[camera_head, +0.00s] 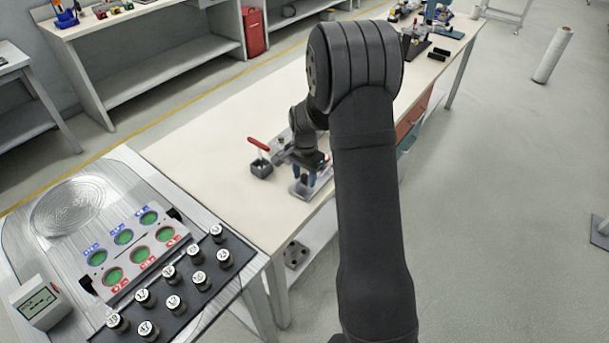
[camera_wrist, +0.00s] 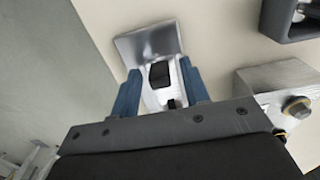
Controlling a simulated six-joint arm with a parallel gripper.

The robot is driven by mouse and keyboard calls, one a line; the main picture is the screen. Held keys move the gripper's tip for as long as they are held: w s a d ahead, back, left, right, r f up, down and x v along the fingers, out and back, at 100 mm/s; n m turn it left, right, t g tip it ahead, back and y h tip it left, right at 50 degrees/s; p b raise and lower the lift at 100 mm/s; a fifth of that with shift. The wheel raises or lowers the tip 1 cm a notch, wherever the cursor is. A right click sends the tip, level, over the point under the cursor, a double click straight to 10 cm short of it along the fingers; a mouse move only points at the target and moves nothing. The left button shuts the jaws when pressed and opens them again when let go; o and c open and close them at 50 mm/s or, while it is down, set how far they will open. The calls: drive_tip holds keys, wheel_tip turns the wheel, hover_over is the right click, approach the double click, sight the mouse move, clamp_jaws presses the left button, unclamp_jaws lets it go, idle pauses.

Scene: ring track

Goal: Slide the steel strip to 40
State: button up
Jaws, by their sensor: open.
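A bright metal piece, which looks like the steel strip (camera_wrist: 148,42), lies on the pale bench top under my gripper. In the wrist view its wide end shows beyond the fingers, and a narrower part with a black pad (camera_wrist: 160,74) is between them. In the head view the metal (camera_head: 312,186) shows near the bench's front edge. My gripper (camera_wrist: 158,92) is open, with one blue finger on each side of the padded part; I cannot tell whether they touch it. It also shows in the head view (camera_head: 305,172). No scale or 40 mark is readable there.
A dark grey box (camera_head: 261,168) with a red-handled tool (camera_head: 259,144) stands left of my gripper. A metal block with a bolt (camera_wrist: 280,86) is close on the right in the wrist view. A panel with numbered pegs (camera_head: 172,303) is at lower left.

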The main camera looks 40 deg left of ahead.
clamp_jaws()
drive_tip(key=shift+w, duration=1.05)
unclamp_jaws()
wheel_tip(320, 180, up, 18)
drive_tip(key=shift+f, duration=0.25)
drive_tip(key=shift+f, duration=0.15)
